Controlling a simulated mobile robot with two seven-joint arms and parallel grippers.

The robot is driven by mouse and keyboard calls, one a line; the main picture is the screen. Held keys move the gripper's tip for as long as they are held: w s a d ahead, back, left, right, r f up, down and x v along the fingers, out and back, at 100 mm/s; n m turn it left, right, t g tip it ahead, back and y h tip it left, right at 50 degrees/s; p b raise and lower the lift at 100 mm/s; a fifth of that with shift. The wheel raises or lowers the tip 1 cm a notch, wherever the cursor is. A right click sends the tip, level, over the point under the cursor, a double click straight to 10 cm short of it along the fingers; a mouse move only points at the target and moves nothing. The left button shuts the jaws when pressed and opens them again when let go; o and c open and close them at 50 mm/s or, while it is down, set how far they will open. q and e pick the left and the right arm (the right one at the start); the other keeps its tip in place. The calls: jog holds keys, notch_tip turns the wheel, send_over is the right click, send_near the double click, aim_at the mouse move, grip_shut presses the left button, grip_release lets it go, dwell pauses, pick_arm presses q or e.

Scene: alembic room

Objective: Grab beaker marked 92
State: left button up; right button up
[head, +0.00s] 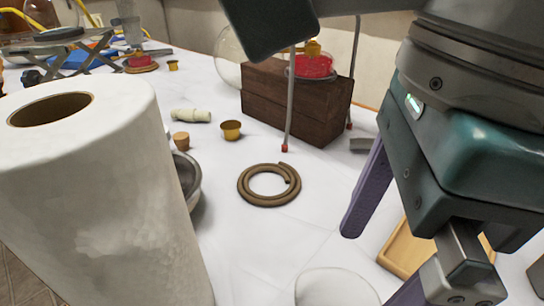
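No marking reading 92 is legible in the head view. A pale, see-through rounded vessel (335,288) is cut off by the bottom edge; I cannot tell whether it is a beaker. My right gripper (378,265) comes in from the right, with its purple fingers spread apart and nothing visible between them. It is above the table, up and to the right of the pale vessel in the picture. My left gripper is not in view.
A large paper towel roll (90,200) stands at the left and partly hides a grey bowl (190,180). A brown coiled tube (269,185) lies mid-table. A dark wooden block (290,103) and glassware stand behind. A wooden tray (405,250) is partly behind the gripper.

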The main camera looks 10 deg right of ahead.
aim_at(352, 296)
jog(key=f, duration=0.3)
jog(key=f+b, duration=0.1)
jog(key=f, duration=0.2)
jog(key=a+f, duration=0.1)
jog(key=f, duration=0.3)
jog(key=shift+w+r, duration=0.1)
jog(key=c, duration=1.2)
jog(key=shift+o, duration=0.2)
jog(key=shift+r, duration=0.1)
